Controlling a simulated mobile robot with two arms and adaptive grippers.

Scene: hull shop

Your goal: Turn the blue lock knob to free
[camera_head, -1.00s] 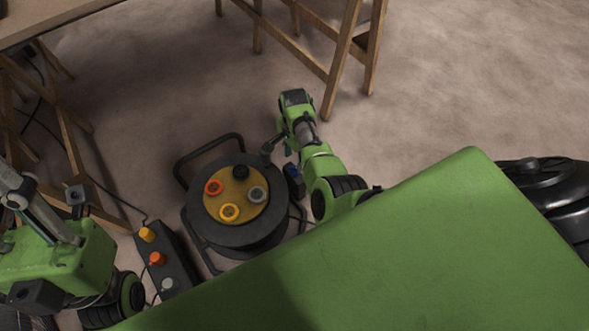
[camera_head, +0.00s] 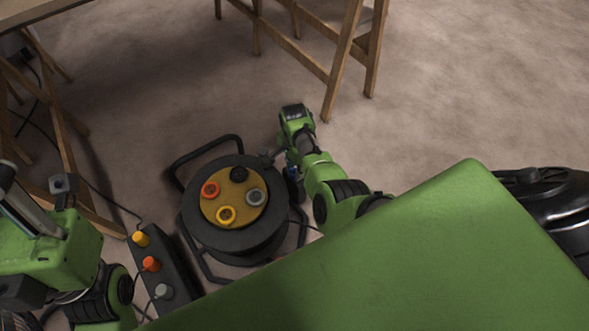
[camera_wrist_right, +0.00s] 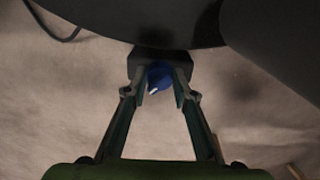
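The blue lock knob (camera_wrist_right: 158,76) sits on a dark block on the near side of a round black body in the right wrist view. A small white mark shows at its lower left. In the head view my right gripper (camera_head: 274,157) is small and partly hidden at the right side of the black cable reel (camera_head: 226,236). The knob is not clear there. Of my left arm only links show at the left edge; its fingers are not visible.
The reel's yellow face carries orange, yellow, grey and black sockets. Wooden trestles (camera_head: 330,65) stand behind, and a table top (camera_head: 45,12) at upper left. Floor at upper right is clear.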

